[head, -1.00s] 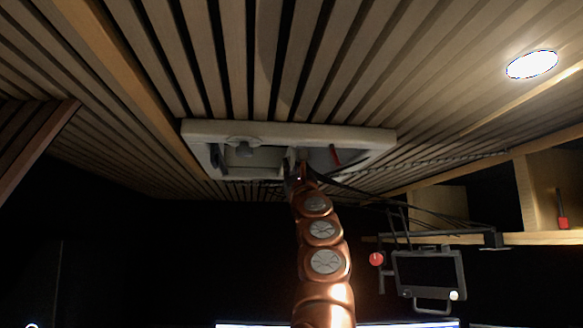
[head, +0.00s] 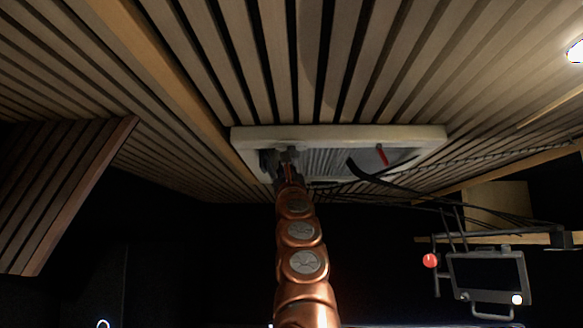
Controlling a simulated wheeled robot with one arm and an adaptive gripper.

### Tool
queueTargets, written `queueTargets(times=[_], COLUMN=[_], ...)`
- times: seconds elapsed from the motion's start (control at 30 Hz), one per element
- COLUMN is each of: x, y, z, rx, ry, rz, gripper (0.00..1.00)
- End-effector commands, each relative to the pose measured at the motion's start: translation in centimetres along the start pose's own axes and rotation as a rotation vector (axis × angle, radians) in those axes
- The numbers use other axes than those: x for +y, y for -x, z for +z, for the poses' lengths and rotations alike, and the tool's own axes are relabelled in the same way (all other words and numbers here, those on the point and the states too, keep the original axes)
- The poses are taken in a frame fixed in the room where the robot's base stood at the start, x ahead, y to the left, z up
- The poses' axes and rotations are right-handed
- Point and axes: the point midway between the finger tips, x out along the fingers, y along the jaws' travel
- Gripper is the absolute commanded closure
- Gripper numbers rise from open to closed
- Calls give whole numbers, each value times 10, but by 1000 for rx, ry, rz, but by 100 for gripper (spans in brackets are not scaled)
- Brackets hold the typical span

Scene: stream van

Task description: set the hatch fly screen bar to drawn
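The roof hatch (head: 425,138) is a pale rectangular frame set in the slatted ceiling. A grey pleated fly screen (head: 335,162) spreads across most of its opening, from the right part to near the left end. My gripper (head: 287,160) is up at the left end of the opening, at the screen's left edge. The screen bar is hidden or too dark to make out there, behind my gripper and a grey fitting. The fingers are small and dark, so I cannot tell whether they are open or shut on the bar.
A red handle (head: 382,154) and a black curved strap (head: 365,172) are at the hatch's right part. Dark cables run right from there. A monitor (head: 487,276) on a bracket hangs at the right. A slatted wooden box (head: 65,195) hangs at the left.

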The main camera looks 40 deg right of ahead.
Motion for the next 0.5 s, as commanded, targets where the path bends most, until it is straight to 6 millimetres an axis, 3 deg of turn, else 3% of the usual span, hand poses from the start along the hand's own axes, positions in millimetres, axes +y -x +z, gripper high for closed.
queueTargets(times=[0.3, 0.33, 0.5], x=[-2, -2, -2], y=[0, 0, 0], z=[-2, -2, -1], rx=[2, 2, 2], ry=[4, 4, 4], rz=[-4, -4, -4], gripper=[100, 86, 69])
